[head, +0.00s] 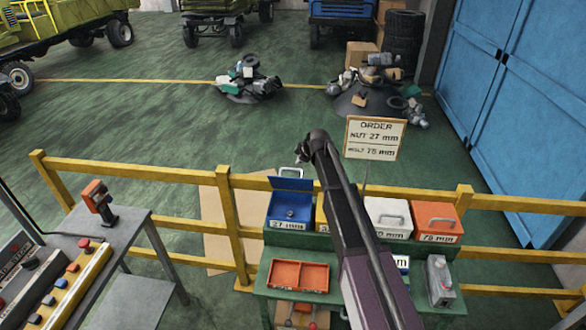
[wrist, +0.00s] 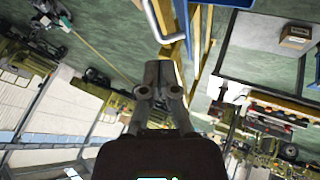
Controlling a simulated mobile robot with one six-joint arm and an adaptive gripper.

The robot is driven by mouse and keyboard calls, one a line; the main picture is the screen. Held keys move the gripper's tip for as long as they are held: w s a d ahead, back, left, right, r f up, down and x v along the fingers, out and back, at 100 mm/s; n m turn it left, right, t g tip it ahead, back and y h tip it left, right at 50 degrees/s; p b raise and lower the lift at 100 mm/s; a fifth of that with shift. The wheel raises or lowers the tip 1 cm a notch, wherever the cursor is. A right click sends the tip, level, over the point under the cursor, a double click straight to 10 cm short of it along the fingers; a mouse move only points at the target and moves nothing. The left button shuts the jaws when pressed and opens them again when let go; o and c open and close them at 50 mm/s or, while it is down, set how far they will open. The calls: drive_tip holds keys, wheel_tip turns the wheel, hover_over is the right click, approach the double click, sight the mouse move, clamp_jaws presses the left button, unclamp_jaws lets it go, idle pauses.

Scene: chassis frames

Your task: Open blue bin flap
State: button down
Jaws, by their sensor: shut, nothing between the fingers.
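The blue bin (head: 290,222), labelled 27 mm, stands at the left of the row on the green rack. Its flap (head: 291,184) is raised about upright at the back, with the handle (head: 291,171) on top. The bin's inside shows, with a small dark thing in it. My gripper (head: 303,153) is shut and empty, above and just right of the raised flap. I cannot tell whether it touches the handle. In the wrist view the shut fingers (wrist: 160,72) point up the picture, with a pale curved handle beyond them.
A white bin (head: 387,218) and an orange bin (head: 436,222) stand to the right; my arm hides much of a bin between. An orange tray (head: 299,275) sits lower. A yellow railing (head: 140,172) runs behind the rack, and an order sign (head: 375,137) stands above.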

sight(293, 169)
drive_tip(key=shift+f, duration=0.1)
drive_tip(key=b+x, duration=0.8)
drive_tip(key=x, duration=0.1)
drive_tip(key=shift+w+f, duration=0.1)
drive_tip(key=shift+f, duration=0.15)
drive_tip(key=shift+a, duration=0.15)
idle(0.4)
